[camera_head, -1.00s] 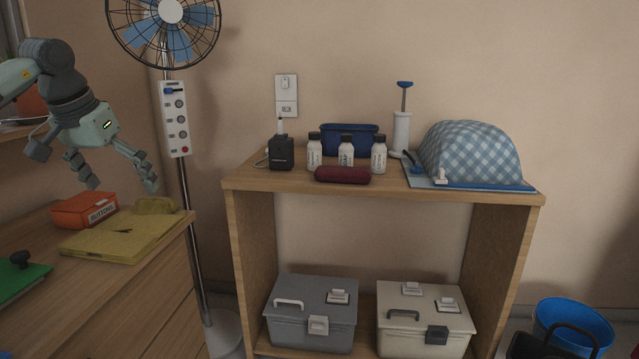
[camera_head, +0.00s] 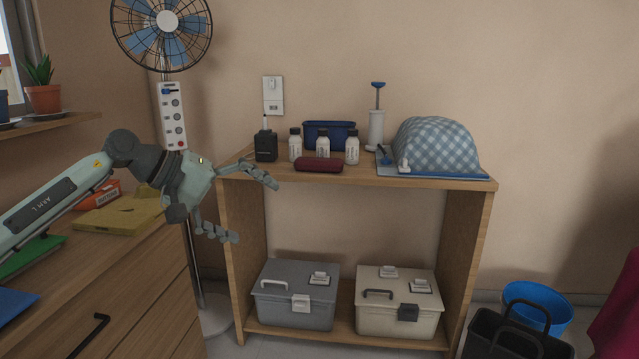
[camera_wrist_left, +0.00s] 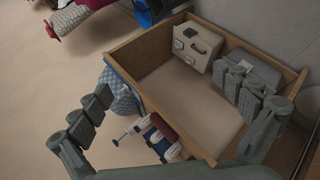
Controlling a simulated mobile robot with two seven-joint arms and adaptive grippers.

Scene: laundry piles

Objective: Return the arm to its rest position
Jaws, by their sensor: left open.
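My left gripper (camera_head: 248,206) is in the head view, left of centre, with its arm coming in from the left over the dresser. Its fingers are spread apart, with nothing between them, in front of the left side of the wooden shelf (camera_head: 357,186). In the left wrist view the open fingers (camera_wrist_left: 165,115) show at both sides, with the shelf and its boxes beyond. My right gripper is not in view.
The dresser (camera_head: 130,285) at left carries a yellow folder (camera_head: 118,216) and an orange box. A fan (camera_head: 168,22) on a pole stands behind the arm. Bottles and a checked dome (camera_head: 435,145) are on the shelf. Black (camera_head: 515,340) and blue baskets stand at right.

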